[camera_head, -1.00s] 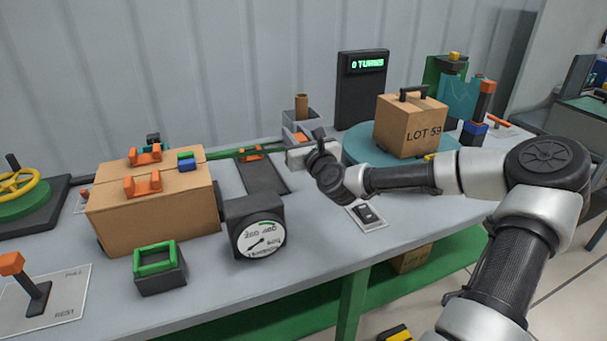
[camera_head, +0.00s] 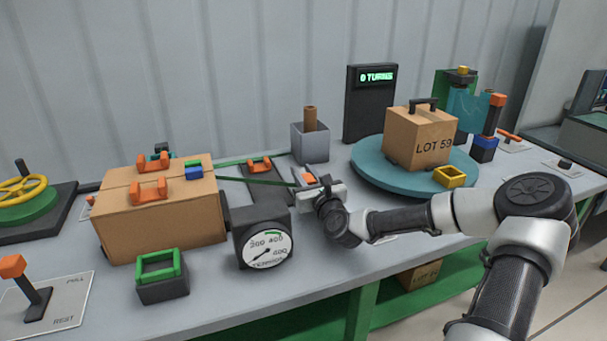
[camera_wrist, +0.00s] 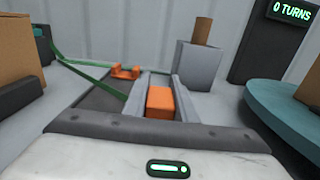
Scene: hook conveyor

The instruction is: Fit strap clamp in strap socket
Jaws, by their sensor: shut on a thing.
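My gripper (camera_head: 312,180) is shut on an orange block, which I take to be the strap clamp (camera_head: 308,178). The block also shows between the fingers in the wrist view (camera_wrist: 160,102). A green strap (camera_head: 262,182) runs from the cardboard box on the left toward the held clamp. Just left of the gripper, a dark plate (camera_head: 268,185) carries an orange bracket (camera_head: 259,163), also seen in the wrist view (camera_wrist: 126,72). I cannot tell for sure which part is the strap socket. The held clamp is to the right of the bracket and apart from it.
A cardboard box (camera_head: 122,225) with orange brackets stands left, beside a tension gauge (camera_head: 266,250). A grey holder (camera_head: 309,143) with a brown roll stands behind my gripper. Right are a teal turntable (camera_head: 370,168) with a LOT 59 box (camera_head: 417,142) and a dark "0 TURNS" display (camera_head: 371,105).

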